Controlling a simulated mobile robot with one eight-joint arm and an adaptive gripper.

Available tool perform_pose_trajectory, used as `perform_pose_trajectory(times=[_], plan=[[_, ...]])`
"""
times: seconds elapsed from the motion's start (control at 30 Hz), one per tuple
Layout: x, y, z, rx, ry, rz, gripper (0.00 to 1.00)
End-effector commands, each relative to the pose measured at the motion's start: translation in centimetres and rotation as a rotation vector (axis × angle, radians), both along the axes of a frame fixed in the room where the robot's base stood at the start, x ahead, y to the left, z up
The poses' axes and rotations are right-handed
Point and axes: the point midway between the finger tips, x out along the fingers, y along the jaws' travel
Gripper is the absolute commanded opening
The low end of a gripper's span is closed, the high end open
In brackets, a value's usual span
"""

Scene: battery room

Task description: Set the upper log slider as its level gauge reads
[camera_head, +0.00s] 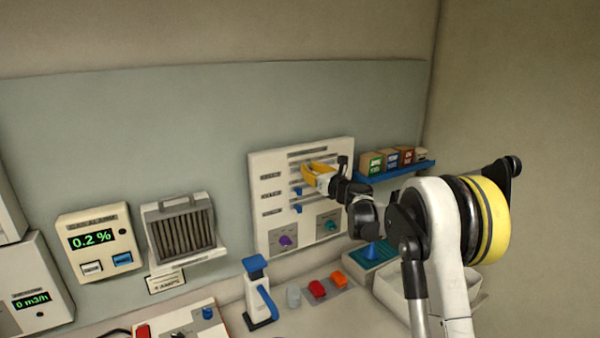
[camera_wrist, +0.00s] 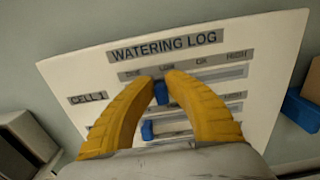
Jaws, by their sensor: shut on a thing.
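The white log panel (camera_head: 263,165) hangs on the wall; the wrist view shows its title WATERING LOG and the scale DUE, LOW, OK, HIGH. My gripper (camera_head: 318,174) is at its upper row, marked CELL 1 in the wrist view. The yellow fingers (camera_wrist: 163,84) are shut on the blue upper slider knob (camera_wrist: 162,94), which sits roughly below LOW; its exact place is partly hidden by the fingers. A second blue slider knob (camera_wrist: 147,130) shows below, and the lowest knob (camera_head: 298,209) shows in the head view. I cannot pick out the level gauge.
Purple (camera_head: 287,240) and teal (camera_head: 330,226) dials sit low on the panel. A blue shelf (camera_head: 395,172) with small boxes is to its right. A blue-handled device (camera_head: 257,290) and red and orange buttons (camera_head: 317,289) stand below. A gas alarm (camera_head: 95,240) reads 0.2 %.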

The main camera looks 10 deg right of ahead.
Motion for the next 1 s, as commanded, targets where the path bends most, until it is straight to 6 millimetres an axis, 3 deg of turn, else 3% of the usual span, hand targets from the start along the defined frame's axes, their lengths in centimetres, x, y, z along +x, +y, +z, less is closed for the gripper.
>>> perform_pose_trajectory(times=[0.1, 0.23, 0.63, 0.67, 0.7, 1.0], plan=[[1.0, -3.0, -0.1, 0.002, 0.001, -0.003, 0.00], [1.7, -5.1, 0.0, 0.002, 0.001, -0.001, 0.00], [1.9, -5.9, 0.1, 0.001, 0.000, 0.001, 0.00], [1.9, -5.9, 0.1, 0.001, 0.000, 0.001, 0.23], [1.9, -5.9, 0.1, 0.001, 0.000, 0.001, 0.35], [1.8, -5.9, 0.0, 0.001, 0.000, 0.000, 0.38]])
